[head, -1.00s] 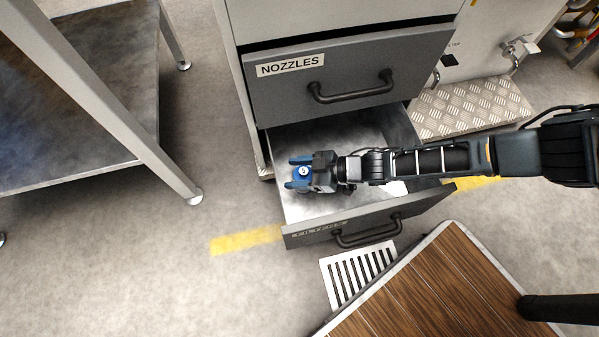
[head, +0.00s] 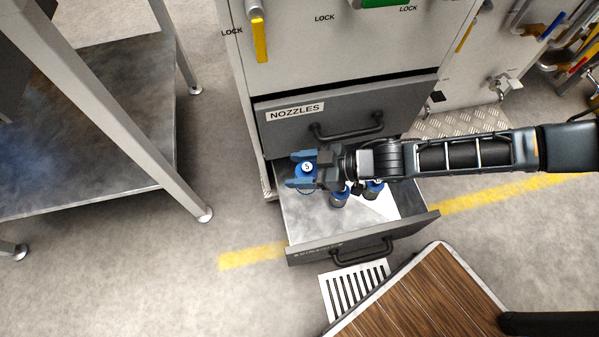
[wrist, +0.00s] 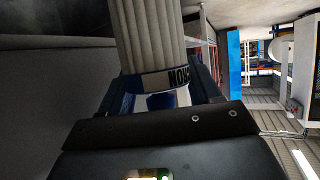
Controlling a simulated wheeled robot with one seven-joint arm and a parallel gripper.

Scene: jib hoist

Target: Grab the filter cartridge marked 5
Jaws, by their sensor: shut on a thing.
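The filter cartridge marked 5 (head: 306,168) has a blue top with a white round label. It is between the blue fingers of my gripper (head: 302,169), which is shut on it and holds it above the open lower drawer (head: 300,220).
The drawer marked NOZZLES (head: 350,112) is shut just above and behind my gripper. A metal table (head: 80,130) stands to the left. A wooden-topped surface (head: 420,295) is at the front right, beside a floor grate (head: 352,290). Floor at left front is clear.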

